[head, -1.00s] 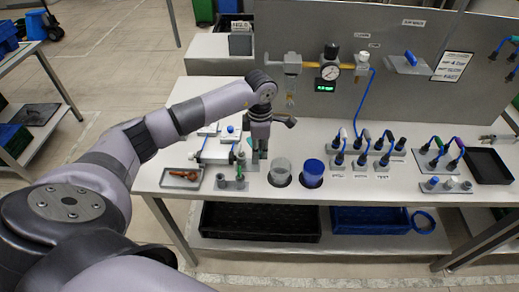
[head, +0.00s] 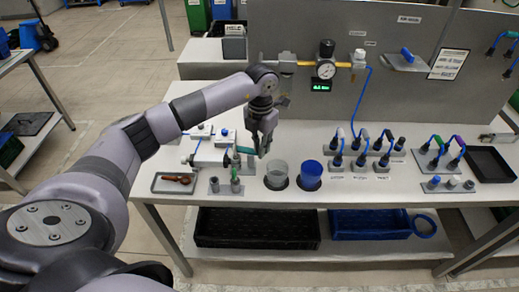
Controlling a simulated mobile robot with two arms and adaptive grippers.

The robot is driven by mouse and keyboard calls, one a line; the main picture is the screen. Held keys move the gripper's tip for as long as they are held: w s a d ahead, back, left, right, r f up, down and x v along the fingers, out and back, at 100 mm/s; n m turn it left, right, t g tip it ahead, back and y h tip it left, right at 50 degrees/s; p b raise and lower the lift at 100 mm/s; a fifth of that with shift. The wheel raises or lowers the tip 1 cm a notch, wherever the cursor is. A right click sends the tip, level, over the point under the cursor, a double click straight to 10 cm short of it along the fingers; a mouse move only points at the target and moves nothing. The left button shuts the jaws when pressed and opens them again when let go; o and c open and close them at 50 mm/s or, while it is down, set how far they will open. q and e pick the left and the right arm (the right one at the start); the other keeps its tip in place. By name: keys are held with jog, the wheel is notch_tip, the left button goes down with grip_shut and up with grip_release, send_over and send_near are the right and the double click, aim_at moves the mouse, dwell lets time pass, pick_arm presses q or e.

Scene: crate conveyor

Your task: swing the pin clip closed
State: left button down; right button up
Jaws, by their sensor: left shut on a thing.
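My left gripper (head: 262,150) is low over the front left part of the workbench, beside the right end of a white cylinder unit (head: 210,156). Its fingers point down and are shut on a small teal-green piece, which looks like the pin clip (head: 244,150). The clip reaches left from the fingers toward the cylinder's end. The fingers hide part of it, and its exact angle is too small to tell. A grey stand with upright pins (head: 236,184) is just in front. My right gripper is out of view.
A clear cup (head: 276,176) and a blue cup (head: 311,175) stand close to the right of the gripper. A tray (head: 160,186) with a brown tool is at the left. A gauge (head: 326,70) hangs behind. Blue-cabled connectors (head: 362,150) are further right.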

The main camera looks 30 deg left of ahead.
pick_arm(q)
jog(key=shift+w+a+n, duration=0.1)
jog(key=shift+w+n, duration=0.2)
jog(key=shift+n, duration=0.7)
jog(key=c, duration=1.6)
grip_release()
notch_tip(320, 180, up, 12)
jog(key=shift+r, duration=0.1)
